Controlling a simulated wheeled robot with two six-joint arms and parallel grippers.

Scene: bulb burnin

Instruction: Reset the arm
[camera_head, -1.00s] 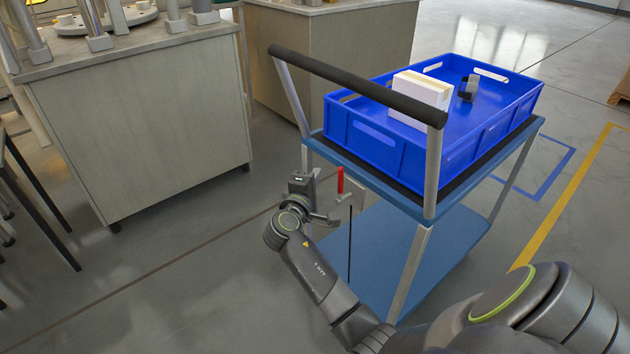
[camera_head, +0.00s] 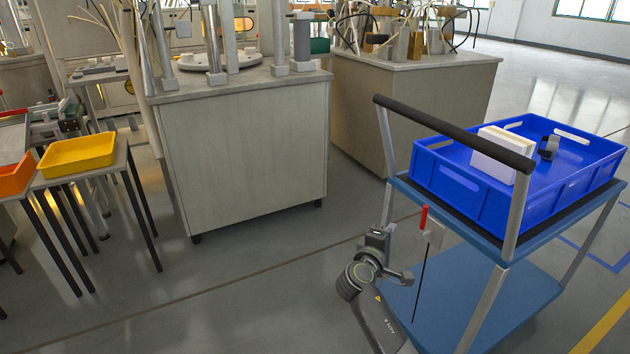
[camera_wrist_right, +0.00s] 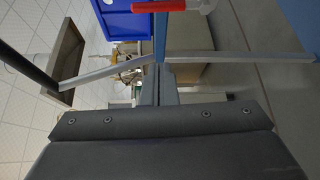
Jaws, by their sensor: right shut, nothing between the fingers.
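My right gripper (camera_head: 406,277) is in front of the near left side of the blue trolley (camera_head: 468,240), below the trolley's black push bar. It is shut and empty, and its closed fingers also show in the right wrist view (camera_wrist_right: 156,88). A red handle (camera_head: 424,216) stands upright just above and beside it. The handle also shows at the top of the right wrist view (camera_wrist_right: 172,5). I cannot tell whether the gripper touches the trolley. My left gripper is not in view.
A blue crate (camera_head: 470,190) on the trolley's top holds a white box (camera_head: 494,160) and a small dark object (camera_head: 548,148). The black push bar (camera_head: 450,132) rises beside it. Cabinets stand behind, and yellow (camera_head: 78,158) and orange (camera_head: 14,178) trays lie at left. The floor at centre left is clear.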

